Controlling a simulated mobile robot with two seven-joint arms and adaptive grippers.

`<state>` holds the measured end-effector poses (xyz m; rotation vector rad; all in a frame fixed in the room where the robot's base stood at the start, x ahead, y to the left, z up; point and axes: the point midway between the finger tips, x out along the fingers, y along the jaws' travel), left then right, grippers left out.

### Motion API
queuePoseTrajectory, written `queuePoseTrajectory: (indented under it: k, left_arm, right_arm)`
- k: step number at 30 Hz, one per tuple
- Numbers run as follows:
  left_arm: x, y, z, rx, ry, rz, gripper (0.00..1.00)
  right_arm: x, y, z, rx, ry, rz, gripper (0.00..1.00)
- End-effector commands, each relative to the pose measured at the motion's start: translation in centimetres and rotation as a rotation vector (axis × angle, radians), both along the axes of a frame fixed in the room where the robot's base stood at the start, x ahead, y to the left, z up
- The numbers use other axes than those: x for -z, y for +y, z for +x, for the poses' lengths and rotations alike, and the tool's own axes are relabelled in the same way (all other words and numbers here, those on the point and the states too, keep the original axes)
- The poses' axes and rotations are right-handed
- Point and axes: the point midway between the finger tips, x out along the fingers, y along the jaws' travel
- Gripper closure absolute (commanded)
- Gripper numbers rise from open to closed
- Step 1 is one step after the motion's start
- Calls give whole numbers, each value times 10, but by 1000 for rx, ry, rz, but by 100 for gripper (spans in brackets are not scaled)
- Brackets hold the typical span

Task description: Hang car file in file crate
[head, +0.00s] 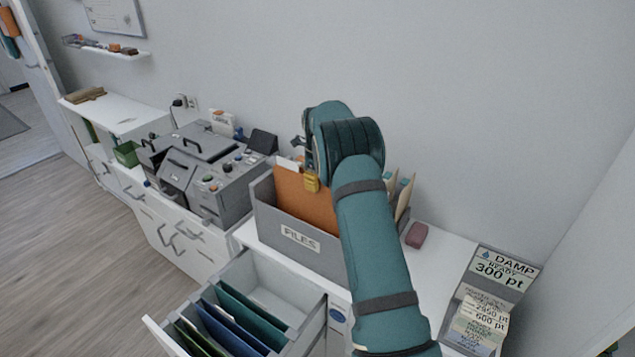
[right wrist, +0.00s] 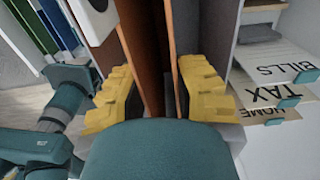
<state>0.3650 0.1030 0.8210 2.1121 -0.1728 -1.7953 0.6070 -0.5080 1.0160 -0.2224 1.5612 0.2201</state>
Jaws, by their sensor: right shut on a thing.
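An orange-brown file (head: 305,198) stands upright within the grey file crate (head: 270,225), behind the crate's front wall marked FILES. My right gripper (head: 312,182) is at the file's upper edge, with one yellow finger showing in the head view. In the right wrist view my right gripper (right wrist: 158,95) is shut on the brown file (right wrist: 150,55), with a yellow finger on either side. The file's lower part is hidden by the crate, and I cannot read a name on it. Files with tabs reading BILLS (right wrist: 290,72), TAX and HOME show at the right.
An open drawer (head: 270,290) with green and blue files (head: 235,328) lies below and left of the crate. A grey machine (head: 205,175) stands left of the crate. A reddish block (head: 416,235) and a card stand (head: 490,300) are at the right.

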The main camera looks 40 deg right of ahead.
Motion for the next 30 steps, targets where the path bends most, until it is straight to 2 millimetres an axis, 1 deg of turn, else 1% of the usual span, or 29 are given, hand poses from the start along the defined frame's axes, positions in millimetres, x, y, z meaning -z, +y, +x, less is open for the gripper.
queuePoseTrajectory:
  k: [20,30]
  left_arm:
    - [5,0,0,0,0,0,53]
    - [5,0,0,0,0,0,53]
  right_arm:
    - [16,0,0,0,-1,0,100]
    - [17,0,0,0,-1,-1,100]
